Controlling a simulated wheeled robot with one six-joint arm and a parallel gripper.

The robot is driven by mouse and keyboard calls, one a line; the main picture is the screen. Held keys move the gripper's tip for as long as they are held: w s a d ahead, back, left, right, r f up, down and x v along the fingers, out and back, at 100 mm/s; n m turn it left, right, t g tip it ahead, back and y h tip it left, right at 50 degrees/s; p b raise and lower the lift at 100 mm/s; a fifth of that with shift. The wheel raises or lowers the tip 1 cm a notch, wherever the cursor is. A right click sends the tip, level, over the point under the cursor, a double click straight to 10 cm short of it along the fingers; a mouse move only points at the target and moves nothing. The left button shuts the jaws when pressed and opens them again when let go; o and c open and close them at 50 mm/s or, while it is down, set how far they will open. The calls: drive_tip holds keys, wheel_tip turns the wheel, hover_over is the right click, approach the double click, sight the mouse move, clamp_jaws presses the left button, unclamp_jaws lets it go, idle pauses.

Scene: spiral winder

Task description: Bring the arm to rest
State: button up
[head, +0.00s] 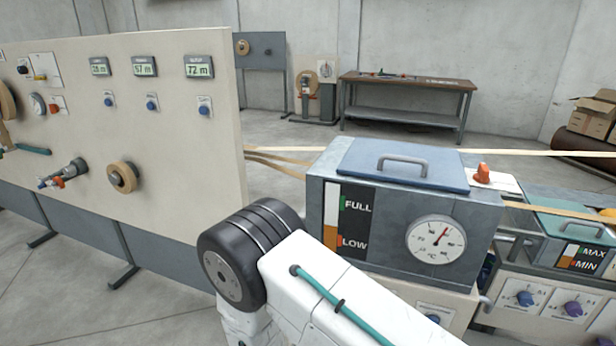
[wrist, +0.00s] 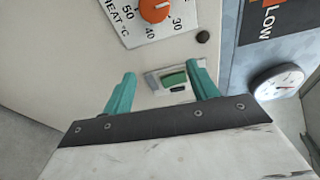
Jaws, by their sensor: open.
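In the wrist view my gripper (wrist: 163,90) shows two teal fingers spread apart with nothing between them. Beyond the fingers is a pale panel with a small plate bearing a green part (wrist: 174,78); I cannot tell whether the fingers touch it. In the head view my white arm with a black joint rises at the bottom centre, in front of the tank machine. My gripper is hidden in the head view.
A grey tank (head: 400,215) with a blue lid (head: 400,162) and a dial (head: 436,240) stands close beyond my arm. An orange heat knob (wrist: 154,10) is near the gripper. A cream panel (head: 150,190) with displays fills the left. Floor is free at lower left.

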drive_tip(key=s+d+r+m+g+h, duration=0.2)
drive_tip(key=s+d+r+m+g, duration=0.2)
drive_tip(key=d+r+m+g, duration=0.55)
drive_tip(key=s+d+r+m+g+h, duration=0.2)
drive_tip(key=s+d+r+m+g, duration=0.25)
drive_tip(key=r+m, duration=0.85)
drive_tip(key=s+d+r+m+y, duration=0.5)
drive_tip(key=s+r+m, duration=0.3)
drive_tip(key=m, duration=0.4)
drive_tip(key=s+d+r+m+y, duration=0.4)
drive_tip(key=s+r+m+y, duration=0.4)
drive_tip(key=r+m, duration=0.2)
drive_tip(key=shift+s+d+r+m, duration=0.2)
drive_tip(key=shift+s+d+m, duration=0.15)
drive_tip(key=shift+m, duration=0.8)
